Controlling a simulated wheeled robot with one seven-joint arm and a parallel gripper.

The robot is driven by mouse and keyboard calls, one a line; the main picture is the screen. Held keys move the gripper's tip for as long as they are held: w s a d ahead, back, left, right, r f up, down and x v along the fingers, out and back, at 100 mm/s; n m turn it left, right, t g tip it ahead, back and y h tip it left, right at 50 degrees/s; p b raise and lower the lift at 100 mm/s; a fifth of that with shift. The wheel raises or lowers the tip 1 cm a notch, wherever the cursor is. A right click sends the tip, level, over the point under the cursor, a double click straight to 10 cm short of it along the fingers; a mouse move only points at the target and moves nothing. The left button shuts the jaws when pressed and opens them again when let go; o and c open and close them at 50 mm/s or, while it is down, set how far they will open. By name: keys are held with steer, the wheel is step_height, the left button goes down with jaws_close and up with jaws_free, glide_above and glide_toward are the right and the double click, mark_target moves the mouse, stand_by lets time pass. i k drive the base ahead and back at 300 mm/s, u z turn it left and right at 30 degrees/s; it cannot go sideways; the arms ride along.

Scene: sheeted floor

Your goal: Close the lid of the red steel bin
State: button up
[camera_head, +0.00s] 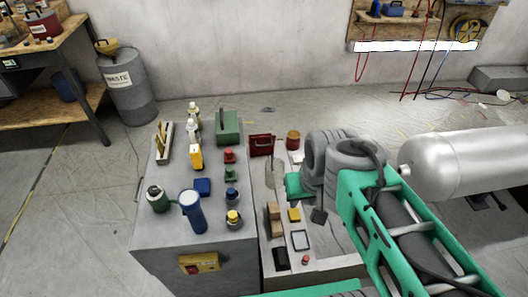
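Two red things could be the red steel bin, and I cannot tell which is. A small dark red box-like thing (262,146) stands upright just right of the grey cabinet, at the back of a low surface. Its lid cannot be made out. A red container (42,27) stands on the wooden workbench at the upper left, with something dark at its top.
The grey cabinet (170,238) carries several bottles and cans. A grey waste drum (130,92) stands by the workbench (80,97). Open floor (75,210) lies left.

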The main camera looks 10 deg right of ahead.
mark_target(262, 141)
steer(key=k, duration=0.25)
steer(key=u, duration=2.45)
steer(key=i, duration=3.65)
steer(key=z, duration=2.65)
steer(key=i, duration=1.75)
steer(key=z, duration=0.65)
steer(key=i, duration=0.65)
steer(key=z, duration=0.05)
